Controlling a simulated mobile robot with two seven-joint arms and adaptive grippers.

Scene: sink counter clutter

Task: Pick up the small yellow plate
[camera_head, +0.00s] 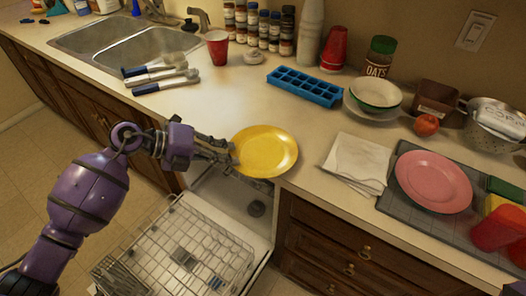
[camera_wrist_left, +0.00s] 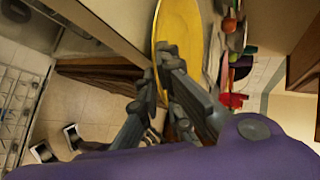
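The small yellow plate (camera_head: 268,152) is at the front edge of the counter, with its near-left part out over the open dishwasher. I cannot tell whether it still touches the counter. My left gripper (camera_head: 230,156) is at the plate's left rim. In the left wrist view, the fingers of my left gripper (camera_wrist_left: 157,75) are close together with the rim of the yellow plate (camera_wrist_left: 180,30) between them, so it looks shut on the plate. The right finger hides part of the plate.
The open dishwasher rack (camera_head: 190,250) is below the plate. A folded white cloth (camera_head: 357,160) and a pink plate (camera_head: 433,181) on a grey mat lie to the right. A blue ice tray (camera_head: 305,87) is behind, brushes (camera_head: 160,75) at left. Counter behind the plate is clear.

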